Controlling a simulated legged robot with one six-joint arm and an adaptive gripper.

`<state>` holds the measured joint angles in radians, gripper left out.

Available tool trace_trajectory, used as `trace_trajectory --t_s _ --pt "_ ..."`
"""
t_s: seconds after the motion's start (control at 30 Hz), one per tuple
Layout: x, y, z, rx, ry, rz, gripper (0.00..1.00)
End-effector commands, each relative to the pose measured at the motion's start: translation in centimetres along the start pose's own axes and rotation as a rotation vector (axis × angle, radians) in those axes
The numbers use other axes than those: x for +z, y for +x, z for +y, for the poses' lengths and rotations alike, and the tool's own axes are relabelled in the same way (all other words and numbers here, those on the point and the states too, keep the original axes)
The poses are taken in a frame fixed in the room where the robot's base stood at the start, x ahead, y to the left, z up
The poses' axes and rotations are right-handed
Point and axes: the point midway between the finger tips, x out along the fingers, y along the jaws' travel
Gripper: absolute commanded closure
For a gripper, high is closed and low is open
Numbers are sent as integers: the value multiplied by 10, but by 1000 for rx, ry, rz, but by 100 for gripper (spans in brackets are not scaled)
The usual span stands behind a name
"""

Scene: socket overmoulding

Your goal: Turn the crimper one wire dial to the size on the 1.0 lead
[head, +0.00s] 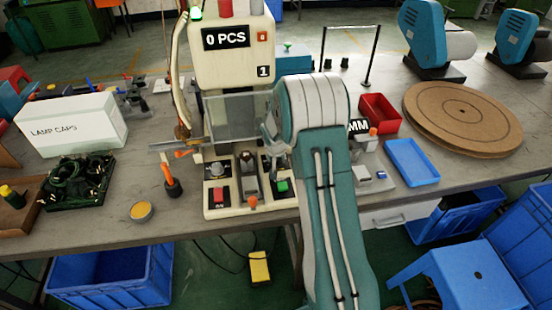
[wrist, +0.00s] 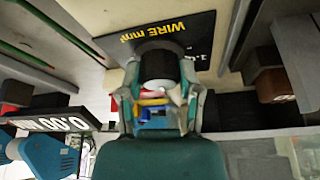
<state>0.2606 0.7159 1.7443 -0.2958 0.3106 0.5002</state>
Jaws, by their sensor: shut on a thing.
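Crimper one (head: 235,60) stands on the bench in the head view, with a "0 PCS" display and a "1" label. In the wrist view the dark round wire dial (wrist: 158,66) sits against a black plate (wrist: 190,35) marked "WIRE mm". My gripper (wrist: 160,84) has a finger on each side of the dial and is shut on it. The dial's pointer and most of the size marks are hidden or too small to read. My arm hides the dial in the head view. I cannot make out the 1.0 lead.
A white "LAMP CAPS" box (head: 72,125) and a black tray of green leads (head: 75,182) are at the left. A red bin (head: 380,112), a blue tray (head: 412,162) and round brown boards (head: 462,118) are at the right. A clear guard (head: 236,118) fronts the crimper.

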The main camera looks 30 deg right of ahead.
Motion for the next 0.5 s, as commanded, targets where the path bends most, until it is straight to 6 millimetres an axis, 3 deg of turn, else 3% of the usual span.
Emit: trace_trajectory --t_s 0.5 --pt "1 2 0 -81 -191 -2 100"
